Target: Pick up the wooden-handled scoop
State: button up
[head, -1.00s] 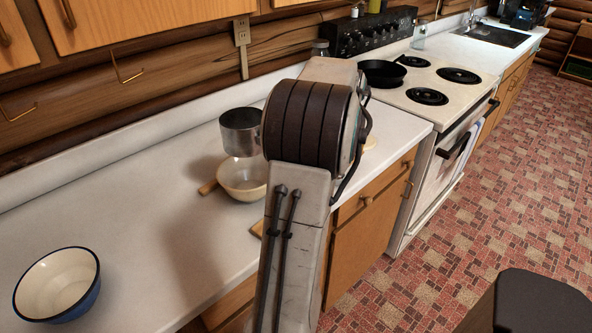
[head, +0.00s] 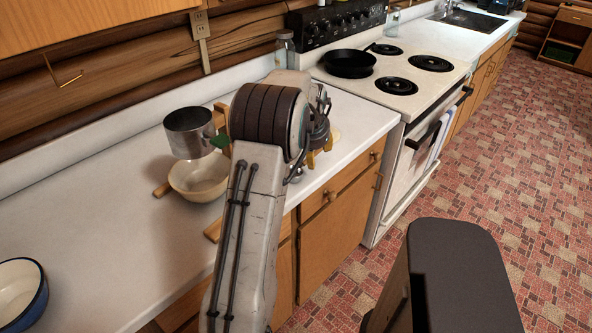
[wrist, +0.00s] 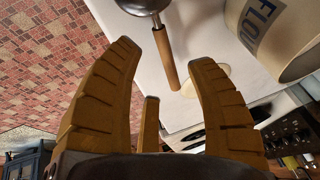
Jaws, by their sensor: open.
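The wooden-handled scoop shows in the wrist view, with a shiny metal bowl at the top edge and a tan wooden handle (wrist: 166,57) pointing down the picture. It lies on the white counter. My gripper (wrist: 163,60) is open with its yellow-brown fingers spread. In the wrist view the handle shows between the two larger fingertips, with no finger visibly touching it. In the head view my gripper (head: 320,152) is over the counter's front part beside the stove, and my arm hides most of the scoop's area.
A FLOUR canister (wrist: 270,35) stands close beside the scoop. A cream disc (wrist: 215,76) lies near the handle tip. A metal pot (head: 188,134) and a cream bowl (head: 198,180) are left of my arm. The stove (head: 408,100) carries a black pan (head: 350,63).

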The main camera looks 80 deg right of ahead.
aim_at(315, 155)
jog(key=d+f+p, duration=0.1)
jog(key=p, duration=0.1)
jog(key=shift+d+f+p, duration=0.2)
jog(key=shift+p, duration=0.1)
jog(key=shift+p+x, duration=0.75)
jog(key=shift+x, duration=0.45)
jog(key=shift+o, duration=0.3)
grip_shut()
